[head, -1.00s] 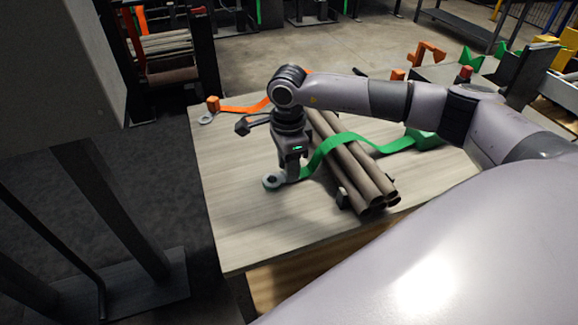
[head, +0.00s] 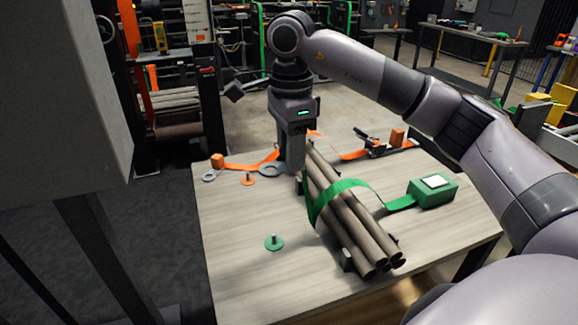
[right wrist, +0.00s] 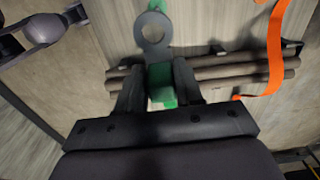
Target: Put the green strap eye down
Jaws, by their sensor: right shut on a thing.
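My right gripper (head: 292,168) is shut on the green strap eye, a flat grey ring (head: 272,170), and holds it above the table's far left part. In the right wrist view the ring (right wrist: 153,33) sticks out ahead of the closed fingers (right wrist: 158,82), with green between them. The green strap (head: 335,192) runs over a bundle of brown pipes (head: 352,228); its stretch near the gripper is hidden. A flat green disc with an upright pin (head: 274,242) lies bare on the table, apart from the ring. My left gripper is out of view.
A green box (head: 433,190) stands right of the pipes. An orange strap (head: 250,165) lies at the back, with a grey ring (head: 209,177) and a small orange pin disc (head: 248,180) near it. A ratchet (head: 372,145) is at the back right. The table's front left (head: 235,280) is clear.

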